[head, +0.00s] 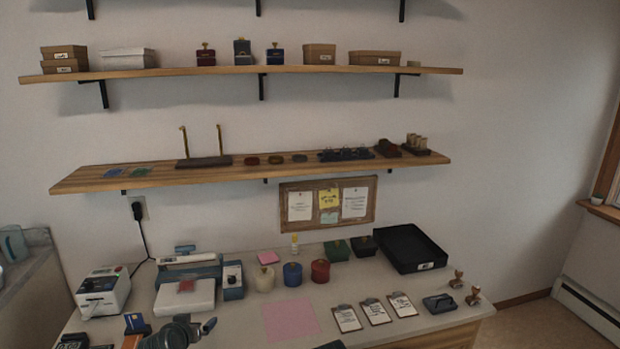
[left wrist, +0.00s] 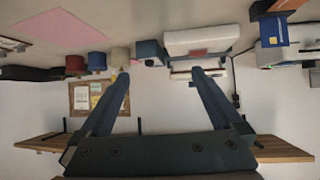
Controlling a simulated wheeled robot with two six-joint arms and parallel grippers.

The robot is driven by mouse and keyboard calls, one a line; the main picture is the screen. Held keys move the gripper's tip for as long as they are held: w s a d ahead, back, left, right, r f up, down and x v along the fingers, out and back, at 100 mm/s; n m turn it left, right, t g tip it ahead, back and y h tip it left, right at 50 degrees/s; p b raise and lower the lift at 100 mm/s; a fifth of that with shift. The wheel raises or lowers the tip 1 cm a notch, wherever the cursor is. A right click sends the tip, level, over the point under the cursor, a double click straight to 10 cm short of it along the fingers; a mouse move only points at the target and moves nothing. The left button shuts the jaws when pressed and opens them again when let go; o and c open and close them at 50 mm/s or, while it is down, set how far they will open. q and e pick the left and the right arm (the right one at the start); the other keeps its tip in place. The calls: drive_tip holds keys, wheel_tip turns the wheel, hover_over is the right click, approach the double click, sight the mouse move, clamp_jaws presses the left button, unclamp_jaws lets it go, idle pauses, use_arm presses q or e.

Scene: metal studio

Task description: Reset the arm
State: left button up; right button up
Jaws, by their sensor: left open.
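My left gripper (head: 194,326) is at the bottom left of the head view, low in the picture over the front of the desk (head: 240,325). In the left wrist view its two fingers (left wrist: 161,75) stand wide apart with nothing between them; the gripper is open. That view is upside down, with the desktop at the top. I cannot make out my right gripper in either view.
A white-and-blue device (head: 186,290) and a printer (head: 104,292) stand near the left gripper. Several pots, including a red one (head: 320,271), a pink sheet (head: 290,320), clipboards (head: 375,311) and a black tray (head: 410,248) lie to the right. Shelves (head: 250,176) hang above.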

use_arm(q)
drive_tip(key=s+d+f+m+g+h+b, duration=0.1)
drive_tip(key=s+d+f+m+g+b, duration=0.2)
drive_tip(key=d+f, duration=0.4)
drive_tip(key=s+d+f+g+h+b, duration=0.1)
drive_tip(key=s+d+f+g+b, duration=0.25)
drive_tip(key=d, duration=0.65)
drive_tip(key=s+d+f+m+g+y+b, duration=0.1)
drive_tip(key=s+d+f+g, duration=0.25)
drive_tip(key=s, duration=0.35)
drive_tip(key=s+d+f+m+g+y+b, duration=0.1)
drive_tip(key=s+d+f+g, duration=0.1)
drive_tip(key=s+d+f, duration=0.4)
wheel_tip(320, 180, up, 14)
drive_tip(key=s+a+p, duration=0.1)
drive_tip(key=a+p, duration=0.1)
drive_tip(key=p, duration=1.1)
drive_tip(key=shift+a+r, duration=0.15)
drive_tip(key=shift+a, duration=0.1)
